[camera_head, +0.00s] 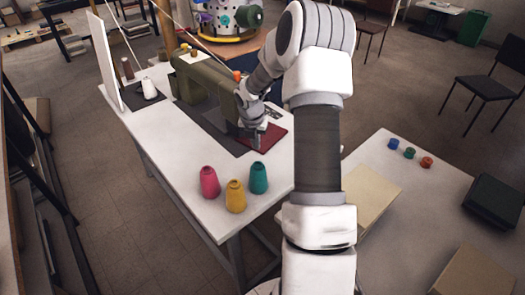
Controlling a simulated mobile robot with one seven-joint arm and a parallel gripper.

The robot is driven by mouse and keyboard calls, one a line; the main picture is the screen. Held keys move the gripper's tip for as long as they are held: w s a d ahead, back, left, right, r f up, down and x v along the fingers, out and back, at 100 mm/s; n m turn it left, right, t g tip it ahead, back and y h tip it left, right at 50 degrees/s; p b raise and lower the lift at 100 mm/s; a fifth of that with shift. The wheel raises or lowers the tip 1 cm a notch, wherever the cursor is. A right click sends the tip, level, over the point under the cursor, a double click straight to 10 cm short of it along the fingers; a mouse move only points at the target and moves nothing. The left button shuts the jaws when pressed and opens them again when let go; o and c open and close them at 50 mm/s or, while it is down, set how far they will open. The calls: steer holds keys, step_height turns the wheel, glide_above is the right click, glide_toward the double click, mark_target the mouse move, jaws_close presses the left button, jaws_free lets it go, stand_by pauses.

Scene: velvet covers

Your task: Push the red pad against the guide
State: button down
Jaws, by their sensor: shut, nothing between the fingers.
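The red pad (270,138) lies flat on the dark plate of the white sewing table, at the right of the olive green sewing machine (199,80). My gripper (257,144) points down at the pad's left part, its fingers shut and empty. It hides some of the pad, and I cannot tell whether the fingertips touch it. A small grey metal piece (274,112) shows just behind the pad; I cannot make out clearly whether it is the guide. The pad's far left edge is hidden by my gripper and arm.
Pink (209,182), yellow (235,196) and teal (258,178) thread cones stand at the table's front. A second table (408,205) at the right holds small coloured spools (409,153).

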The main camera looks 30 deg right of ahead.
mark_target(262, 158)
steer(key=x, duration=0.5)
steer(key=b+x, duration=0.1)
steer(key=x, duration=0.4)
steer(key=shift+s+a, duration=0.1)
steer(key=shift+s, duration=0.1)
steer(key=shift+w+d+f, duration=0.2)
steer(key=shift+w+d, duration=0.3)
steer(key=shift+d, duration=0.05)
steer(key=shift+w+d+f, duration=0.2)
steer(key=shift+w+d, duration=0.8)
steer(key=shift+d, duration=0.05)
steer(key=shift+r, duration=0.1)
